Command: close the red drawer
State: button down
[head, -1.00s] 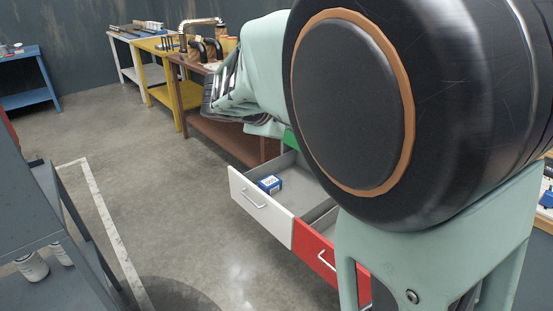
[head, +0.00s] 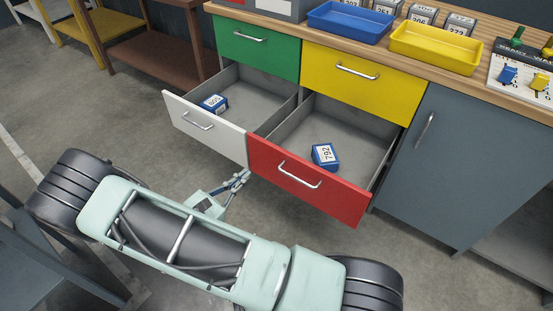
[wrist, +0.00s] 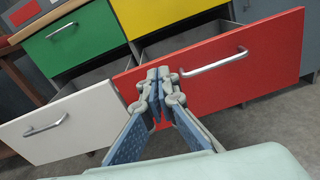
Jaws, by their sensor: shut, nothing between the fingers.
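The red drawer (head: 307,180) stands pulled out at the lower right of the drawer block, with a silver bar handle (head: 299,174) on its front. A blue box labelled 792 (head: 325,155) lies inside it. My gripper (head: 243,176) is shut and empty, in front of the seam between the red and white drawer fronts. In the wrist view the fingertips (wrist: 158,73) overlap the left part of the red front (wrist: 225,68), left of its handle (wrist: 214,63). I cannot tell whether they touch it.
The white drawer (head: 204,127) beside it is also out, with a blue box (head: 214,103) inside. The green drawer (head: 257,47) and yellow drawer (head: 362,75) above are shut. A grey cabinet door (head: 463,155) is at the right. Blue and yellow trays stand on the worktop.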

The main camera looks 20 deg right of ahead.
notch_tip(320, 180, down, 3)
jog(key=s+n, duration=0.1)
jog(key=b, duration=0.3)
send_near(281, 152)
jog(key=shift+n+t, duration=0.3)
jog(key=shift+t, duration=0.1)
jog(key=x, duration=0.6)
jog(key=shift+w+d+f, duration=0.15)
jog(key=shift+d+f, duration=0.15)
jog(key=shift+d, duration=0.15)
jog(key=shift+d, duration=0.1)
jog(key=b+x, duration=0.2)
jog(key=x, duration=2.8)
jog(key=shift+d+r, duration=0.2)
jog(key=shift+d, duration=0.15)
jog(key=shift+w, duration=0.1)
